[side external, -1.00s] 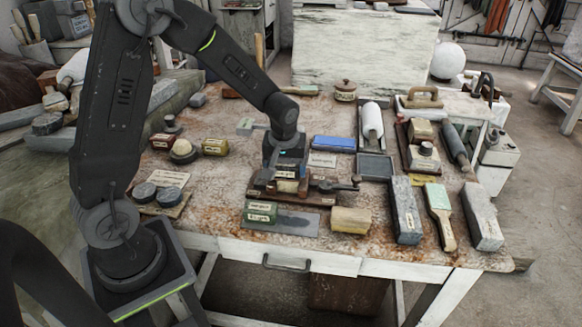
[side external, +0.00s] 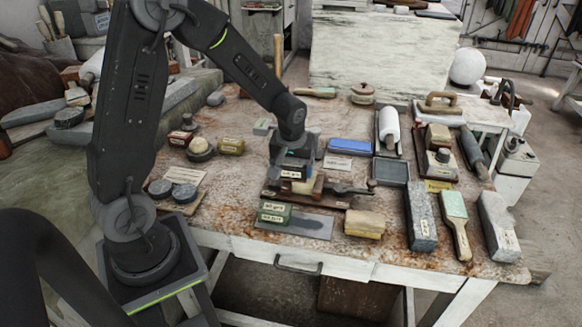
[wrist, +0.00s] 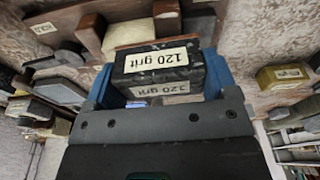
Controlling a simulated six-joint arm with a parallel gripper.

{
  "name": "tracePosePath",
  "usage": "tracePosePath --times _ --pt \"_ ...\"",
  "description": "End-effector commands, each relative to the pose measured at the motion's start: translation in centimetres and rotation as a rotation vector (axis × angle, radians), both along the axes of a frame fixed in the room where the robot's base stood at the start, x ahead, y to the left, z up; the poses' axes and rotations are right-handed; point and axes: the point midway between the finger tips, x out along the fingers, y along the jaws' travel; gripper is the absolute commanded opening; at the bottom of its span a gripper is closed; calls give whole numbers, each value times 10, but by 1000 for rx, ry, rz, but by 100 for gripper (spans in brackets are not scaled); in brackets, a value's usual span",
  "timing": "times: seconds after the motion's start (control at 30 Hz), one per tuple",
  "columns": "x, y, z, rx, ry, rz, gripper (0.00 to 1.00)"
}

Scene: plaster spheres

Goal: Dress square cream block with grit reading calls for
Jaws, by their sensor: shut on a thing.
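My gripper (wrist: 158,85) is shut on a dark block labelled "120 grit" (wrist: 160,68); it sits between the blue fingers in the wrist view. In the side view my gripper (side external: 292,168) is low over a reddish-brown wooden fixture (side external: 335,203) with a dark clamp-like part. A cream block (wrist: 126,30) lies in the fixture, close in front of the held block in the wrist view. In the side view the cream block (side external: 304,187) is partly hidden by my gripper. I cannot tell whether the held block touches it.
A blue box (side external: 350,146) and a white card (side external: 338,163) lie behind the fixture.

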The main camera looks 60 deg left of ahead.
Motion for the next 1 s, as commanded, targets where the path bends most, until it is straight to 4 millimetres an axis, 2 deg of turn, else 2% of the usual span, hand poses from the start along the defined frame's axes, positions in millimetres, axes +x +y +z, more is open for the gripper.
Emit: tracePosePath --times 0.27,0.57,1.0 --pt "12 -12 11 0 -1 -1 49" --pt "14 -12 11 0 -1 0 49" --pt "29 -29 10 0 -1 0 49"
